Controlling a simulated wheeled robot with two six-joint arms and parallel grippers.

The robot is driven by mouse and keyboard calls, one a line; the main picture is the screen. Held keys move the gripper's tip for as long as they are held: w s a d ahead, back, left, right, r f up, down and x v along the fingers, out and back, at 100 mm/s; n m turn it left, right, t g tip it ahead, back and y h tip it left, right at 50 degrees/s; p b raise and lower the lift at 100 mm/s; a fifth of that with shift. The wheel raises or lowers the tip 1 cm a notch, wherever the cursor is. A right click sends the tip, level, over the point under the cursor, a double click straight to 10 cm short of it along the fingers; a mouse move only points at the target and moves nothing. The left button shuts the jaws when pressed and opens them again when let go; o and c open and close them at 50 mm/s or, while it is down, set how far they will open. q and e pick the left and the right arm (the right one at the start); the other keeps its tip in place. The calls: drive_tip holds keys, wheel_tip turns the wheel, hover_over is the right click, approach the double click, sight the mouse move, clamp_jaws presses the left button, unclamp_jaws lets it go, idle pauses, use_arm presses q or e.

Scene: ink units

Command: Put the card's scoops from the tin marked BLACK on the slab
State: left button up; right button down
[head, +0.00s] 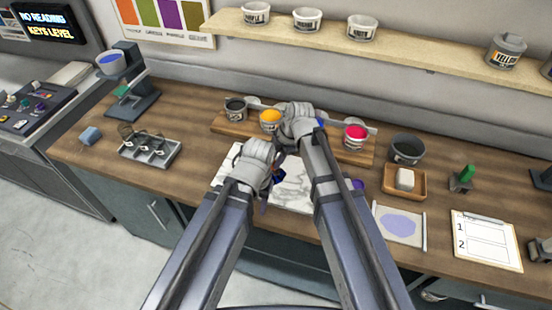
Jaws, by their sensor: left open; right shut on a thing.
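The white marbled slab (294,194) lies mid-bench, partly hidden by my arms. Behind it, a wooden rack (222,124) holds a tin with dark contents (236,108), a yellow tin (269,119), a mostly hidden blue one and a magenta tin (355,137). Their labels are too small to read. My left gripper (274,174) is open over the slab's left part, with a small dark-blue thing beside it. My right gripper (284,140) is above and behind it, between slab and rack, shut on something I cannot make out. The card (486,240) shows rows 1 and 2, otherwise unreadable.
A grey compartment tray (150,149), a blue block (91,135) and a stand (145,95) are at left. A dark pot (406,149), a wooden tray (388,182) with a pale block, and a lilac-patched sheet (398,222) are at right.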

drive_tip(key=shift+f+b, duration=0.45)
drive_tip(key=shift+f, duration=0.05)
idle(1.3)
wheel_tip(320, 180, up, 5)
drive_tip(key=p, duration=0.5)
drive_tip(key=shift+r, duration=0.1)
